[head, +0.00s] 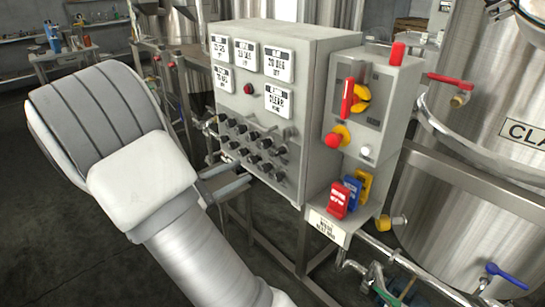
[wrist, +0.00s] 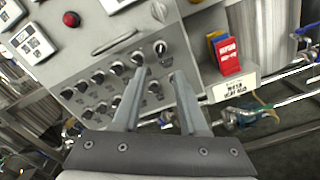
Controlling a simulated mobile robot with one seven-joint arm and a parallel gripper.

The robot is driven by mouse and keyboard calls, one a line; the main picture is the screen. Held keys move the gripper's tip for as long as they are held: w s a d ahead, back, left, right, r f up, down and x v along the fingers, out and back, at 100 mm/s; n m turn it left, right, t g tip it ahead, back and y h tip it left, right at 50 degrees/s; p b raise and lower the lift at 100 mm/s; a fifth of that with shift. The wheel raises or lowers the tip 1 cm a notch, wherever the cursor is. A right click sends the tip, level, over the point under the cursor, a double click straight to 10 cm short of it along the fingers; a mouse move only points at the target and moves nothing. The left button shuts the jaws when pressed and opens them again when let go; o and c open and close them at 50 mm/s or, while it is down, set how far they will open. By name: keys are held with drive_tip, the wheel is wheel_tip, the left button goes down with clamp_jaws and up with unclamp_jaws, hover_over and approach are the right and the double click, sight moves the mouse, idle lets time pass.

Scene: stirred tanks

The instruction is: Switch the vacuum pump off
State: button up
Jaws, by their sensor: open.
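My gripper (head: 232,180) is in front of the lower part of the grey control panel (head: 320,75), its fingers apart with nothing between them. In the wrist view the open fingertips (wrist: 160,73) point at the panel's lower right, near the black knobs (wrist: 117,68). A separate knob (wrist: 161,47) sits just beyond the gap between the fingertips. In the head view the black knobs (head: 254,134) stand in rows below the displays. Their small labels are unreadable, so I cannot tell which control is the vacuum pump's. The fingers partly cover the lower knobs in the wrist view.
A side box carries a red and yellow rotary handle (head: 354,98) and a red-topped button (head: 338,137). Red, yellow and blue tags (head: 340,200) hang below it. Steel tanks (head: 480,120) and pipes (head: 440,155) stand right. Open floor (head: 50,240) lies left.

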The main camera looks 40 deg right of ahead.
sight(276, 153)
drive_tip(key=d, duration=0.4)
drive_tip(key=d+b, duration=0.1)
drive_tip(key=d, duration=0.3)
drive_tip(key=w+d, duration=0.1)
drive_tip(key=d, duration=0.3)
drive_tip(key=shift+b, duration=0.3)
clamp_jaws()
